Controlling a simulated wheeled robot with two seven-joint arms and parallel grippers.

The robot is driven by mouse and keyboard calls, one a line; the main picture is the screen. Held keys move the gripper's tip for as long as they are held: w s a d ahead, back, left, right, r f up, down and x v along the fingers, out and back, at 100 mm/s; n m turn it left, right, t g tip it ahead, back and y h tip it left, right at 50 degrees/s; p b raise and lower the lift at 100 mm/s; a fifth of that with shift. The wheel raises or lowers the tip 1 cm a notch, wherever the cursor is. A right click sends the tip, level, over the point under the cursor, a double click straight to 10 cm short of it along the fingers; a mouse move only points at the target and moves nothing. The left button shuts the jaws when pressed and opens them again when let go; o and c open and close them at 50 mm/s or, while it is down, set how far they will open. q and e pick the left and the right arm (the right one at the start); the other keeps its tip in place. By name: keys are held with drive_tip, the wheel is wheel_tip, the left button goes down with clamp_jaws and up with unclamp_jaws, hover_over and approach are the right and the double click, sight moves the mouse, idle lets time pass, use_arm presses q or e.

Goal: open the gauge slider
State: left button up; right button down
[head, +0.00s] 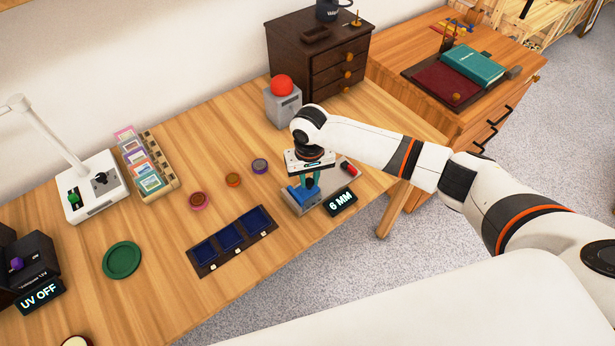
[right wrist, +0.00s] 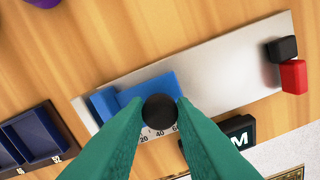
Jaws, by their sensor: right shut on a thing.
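The gauge is a silver plate (right wrist: 215,75) on the wooden table, with a blue slider (right wrist: 146,88) near one end and a scale beside it. In the head view the blue slider (head: 297,194) sits under my right gripper (head: 311,186). Its display (head: 341,203) reads 6 MM. My right gripper's green fingers are shut on a round black knob (right wrist: 160,111) at the slider. A black block (right wrist: 283,49) and a red block (right wrist: 293,77) are at the plate's other end. The fingers and knob hide part of the scale. My left gripper is not in view.
A dark tray with blue compartments (head: 192,257) lies left of the gauge. Several small round pieces (head: 233,180) lie behind it. A grey box with a red button (head: 281,85) and a dark drawer cabinet (head: 293,52) stand farther back.

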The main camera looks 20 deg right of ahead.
drive_tip(key=d, duration=0.2)
drive_tip(key=w+d+p, duration=0.1)
drive_tip(key=d, duration=0.1)
drive_tip(key=w+d, duration=0.1)
drive_tip(key=d, duration=0.1)
drive_tip(key=shift+w+d+p, duration=0.2)
drive_tip(key=shift+p, duration=0.1)
drive_tip(key=c, duration=1.2)
unclamp_jaws()
wheel_tip(320, 180, up, 12)
drive_tip(key=shift+b, duration=0.3)
